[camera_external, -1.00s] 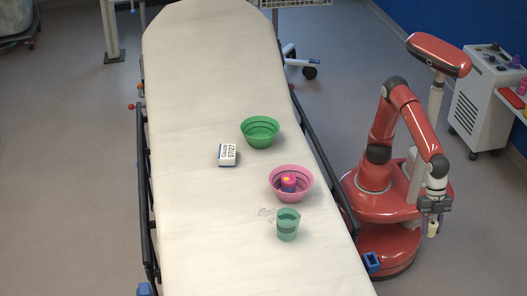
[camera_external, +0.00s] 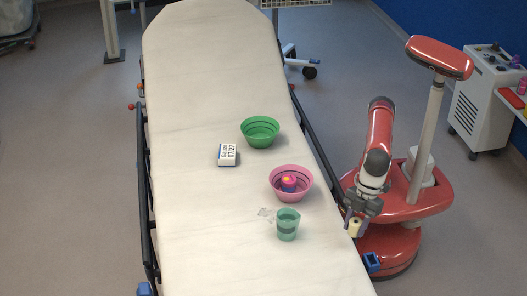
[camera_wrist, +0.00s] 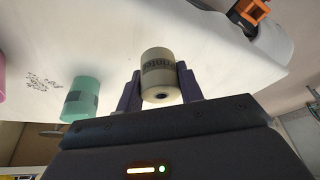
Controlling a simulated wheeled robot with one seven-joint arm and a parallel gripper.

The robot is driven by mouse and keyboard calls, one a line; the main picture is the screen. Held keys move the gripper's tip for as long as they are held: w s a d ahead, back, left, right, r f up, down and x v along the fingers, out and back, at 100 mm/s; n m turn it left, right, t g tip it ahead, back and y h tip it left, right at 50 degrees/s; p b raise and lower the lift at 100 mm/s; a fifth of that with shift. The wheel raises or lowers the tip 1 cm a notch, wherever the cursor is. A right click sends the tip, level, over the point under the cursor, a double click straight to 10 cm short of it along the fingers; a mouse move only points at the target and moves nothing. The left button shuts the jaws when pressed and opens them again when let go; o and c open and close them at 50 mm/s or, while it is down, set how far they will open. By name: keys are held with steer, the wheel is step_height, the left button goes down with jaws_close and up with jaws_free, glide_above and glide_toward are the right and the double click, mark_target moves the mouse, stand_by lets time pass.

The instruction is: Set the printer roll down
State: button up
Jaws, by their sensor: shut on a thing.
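The printer roll (camera_wrist: 158,72) is a small cream cylinder with dark printing on its side and a dark hole in its end. My gripper (camera_wrist: 160,88) is shut on it, one finger on each side. In the external view my gripper (camera_external: 357,218) holds the roll (camera_external: 354,229) just right of the stretcher's right rail, near the stretcher's lower right part. The stretcher (camera_external: 210,95) has a white sheet. The roll is apart from the stretcher.
On the stretcher are a green bowl (camera_external: 260,132), a pink bowl (camera_external: 278,193) holding a pink and purple item (camera_external: 289,182), a green cup (camera_external: 288,225) and a gauze box (camera_external: 228,155). A dark side rail (camera_external: 319,155) runs along the right edge. The sheet's left half is clear.

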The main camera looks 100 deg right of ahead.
mark_target(319, 245)
steer(key=w+d+r+m+t+h, duration=0.1)
steer(key=w+d+r+m, duration=0.2)
steer(key=w, duration=0.5)
steer(key=shift+w+d, duration=0.2)
steer(key=shift+d, duration=0.3)
step_height(319, 245, down, 10)
steer(key=shift+r+b, duration=0.25)
steer(key=shift+b, duration=0.85)
steer(key=shift+f, duration=0.1)
steer(key=shift+f, duration=0.15)
steer(key=o, duration=1)
steer(key=shift+f+b, duration=0.1)
steer(key=shift+b, duration=0.5)
